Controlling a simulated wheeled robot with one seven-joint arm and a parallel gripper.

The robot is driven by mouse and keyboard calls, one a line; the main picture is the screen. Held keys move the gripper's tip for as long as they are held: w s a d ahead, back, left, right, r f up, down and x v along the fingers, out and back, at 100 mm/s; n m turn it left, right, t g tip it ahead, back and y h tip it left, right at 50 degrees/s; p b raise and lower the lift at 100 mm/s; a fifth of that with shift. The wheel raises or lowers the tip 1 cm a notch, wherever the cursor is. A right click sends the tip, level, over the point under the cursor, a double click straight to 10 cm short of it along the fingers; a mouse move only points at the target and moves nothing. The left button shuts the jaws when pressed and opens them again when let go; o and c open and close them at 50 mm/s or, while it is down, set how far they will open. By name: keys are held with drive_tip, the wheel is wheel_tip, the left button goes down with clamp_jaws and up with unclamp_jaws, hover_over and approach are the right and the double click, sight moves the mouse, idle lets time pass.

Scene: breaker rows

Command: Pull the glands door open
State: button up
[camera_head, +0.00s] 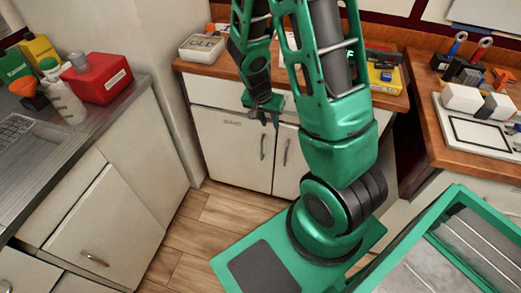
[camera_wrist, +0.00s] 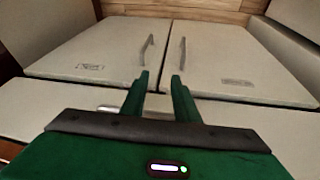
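Two cream cabinet doors stand side by side under the back counter, both looking closed. The left door (camera_head: 228,150) has a small label near its upper left and an upright grey bar handle (camera_head: 263,147). The right door (camera_head: 288,165) has a similar handle (camera_head: 285,152). The label print is too small to read surely, so I cannot tell which is the glands door. The wrist view shows both doors, with handles (camera_wrist: 147,48) and (camera_wrist: 183,53) near their meeting edges. My gripper (camera_wrist: 160,76) is open and empty, its fingers apart from the handles. It also shows in front of the doors (camera_head: 268,121).
A drawer front (camera_wrist: 60,105) lies above the doors. The left counter (camera_head: 110,110) holds a red can (camera_head: 103,80) and bottles. The right bench (camera_head: 440,115) holds boxes and tools. Wooden floor (camera_head: 215,220) is clear before the doors.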

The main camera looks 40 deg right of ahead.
drive_tip(key=shift+m+t+h, duration=0.3)
drive_tip(key=shift+m+t, duration=0.2)
drive_tip(key=w+f, duration=0.2)
drive_tip(key=f, duration=0.5)
drive_tip(key=w+f, duration=0.1)
drive_tip(key=f, duration=0.6)
drive_tip(key=w+f, duration=0.2)
drive_tip(key=f, duration=0.5)
drive_tip(key=shift+w+d+f, duration=0.15)
drive_tip(key=shift+w+d, duration=0.15)
drive_tip(key=shift+d, duration=0.1)
clamp_jaws()
